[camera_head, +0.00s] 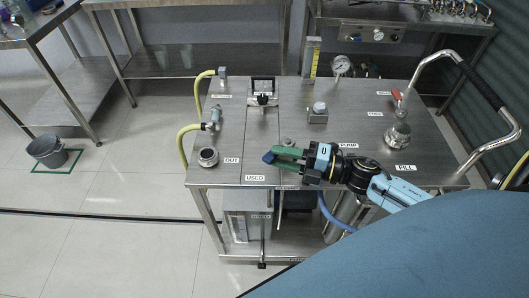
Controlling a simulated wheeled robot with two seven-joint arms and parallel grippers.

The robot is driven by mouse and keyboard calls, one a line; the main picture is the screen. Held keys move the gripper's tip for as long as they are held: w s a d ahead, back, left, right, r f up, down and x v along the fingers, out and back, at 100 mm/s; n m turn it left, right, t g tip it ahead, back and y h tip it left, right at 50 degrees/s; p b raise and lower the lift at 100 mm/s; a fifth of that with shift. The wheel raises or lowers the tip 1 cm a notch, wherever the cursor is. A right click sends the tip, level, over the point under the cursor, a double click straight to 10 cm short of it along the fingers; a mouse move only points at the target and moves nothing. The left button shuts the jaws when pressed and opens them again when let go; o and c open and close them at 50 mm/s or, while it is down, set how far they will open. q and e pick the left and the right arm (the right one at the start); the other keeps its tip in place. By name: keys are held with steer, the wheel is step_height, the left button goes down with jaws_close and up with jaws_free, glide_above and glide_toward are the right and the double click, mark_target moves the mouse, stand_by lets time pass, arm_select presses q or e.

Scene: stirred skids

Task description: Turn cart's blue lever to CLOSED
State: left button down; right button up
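The cart (225,172) is a steel skid with labelled fittings on its top. The lever's pivot and any CLOSED mark are hidden or too small to read. My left gripper is not in view.
A red-handled valve (397,95) and a bent steel pipe (440,55) stand at the cart's right. A pressure gauge (342,65) is at the back. Yellow hoses (184,140) run along the left.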

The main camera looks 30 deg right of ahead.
mark_target(266, 154)
steer(key=x, duration=0.4)
steer(key=shift+w+a, duration=0.25)
steer(key=shift+w, duration=0.05)
jaws_close()
